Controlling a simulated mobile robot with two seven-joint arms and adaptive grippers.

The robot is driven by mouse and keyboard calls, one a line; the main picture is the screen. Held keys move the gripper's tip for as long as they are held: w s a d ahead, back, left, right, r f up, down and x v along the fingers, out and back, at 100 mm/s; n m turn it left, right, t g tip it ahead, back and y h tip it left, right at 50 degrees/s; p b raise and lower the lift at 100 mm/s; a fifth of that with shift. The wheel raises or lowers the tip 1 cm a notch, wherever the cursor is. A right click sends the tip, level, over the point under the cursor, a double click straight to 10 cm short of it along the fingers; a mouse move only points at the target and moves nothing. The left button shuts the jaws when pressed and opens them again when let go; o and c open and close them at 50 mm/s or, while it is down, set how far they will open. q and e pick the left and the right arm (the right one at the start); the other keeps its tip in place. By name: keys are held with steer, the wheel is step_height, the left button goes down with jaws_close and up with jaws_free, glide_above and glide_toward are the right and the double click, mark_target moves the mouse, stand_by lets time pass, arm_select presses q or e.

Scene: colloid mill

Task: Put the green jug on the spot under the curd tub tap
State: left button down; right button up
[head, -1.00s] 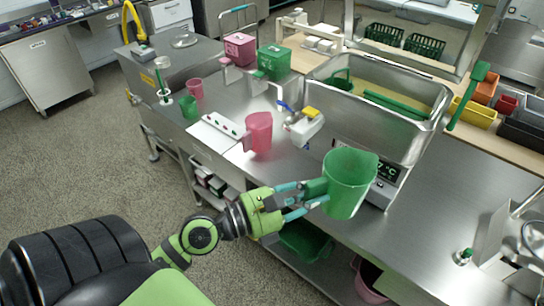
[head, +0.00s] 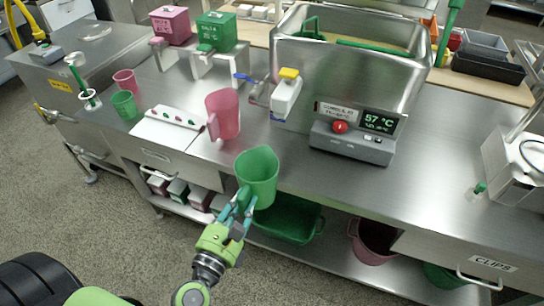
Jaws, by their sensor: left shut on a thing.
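The green jug (head: 257,172) is in my left gripper (head: 239,208), which is shut on it. The jug is upright or nearly so, in front of the steel bench's front edge. The curd tub (head: 345,85) is a large steel tub at the back of the bench. A tap with a blue handle (head: 245,77) sticks out at its left side. A pink jug (head: 222,115) stands on the bench left of and in front of the tap. The spot under the tap cannot be made out clearly. My right gripper is not in view.
A white bottle-like unit with a yellow top (head: 287,92) is beside the tap. A control box (head: 352,135) reads 57 °C. A white strip with buttons (head: 168,128) lies left of the pink jug. Small green (head: 125,104) and pink (head: 126,82) cups stand farther left.

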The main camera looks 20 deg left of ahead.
mark_target(262, 164)
arm_select(q)
steer(key=w+p, duration=0.2)
steer(key=w, duration=0.8)
steer(key=shift+w+d+r+p, duration=0.1)
steer(key=shift+r+p, duration=0.05)
steer(key=shift+p, duration=0.15)
steer(key=w, duration=0.5)
steer(key=shift+f+p, duration=0.3)
steer(key=shift+f, duration=0.1)
steer(key=shift+s, duration=0.1)
steer(key=shift+f, duration=0.1)
steer(key=c, duration=1.5)
jaws_free()
steer(key=shift+f, duration=0.15)
steer(key=o, duration=0.4)
steer(key=shift+o, duration=0.2)
steer(key=shift+r, duration=0.2)
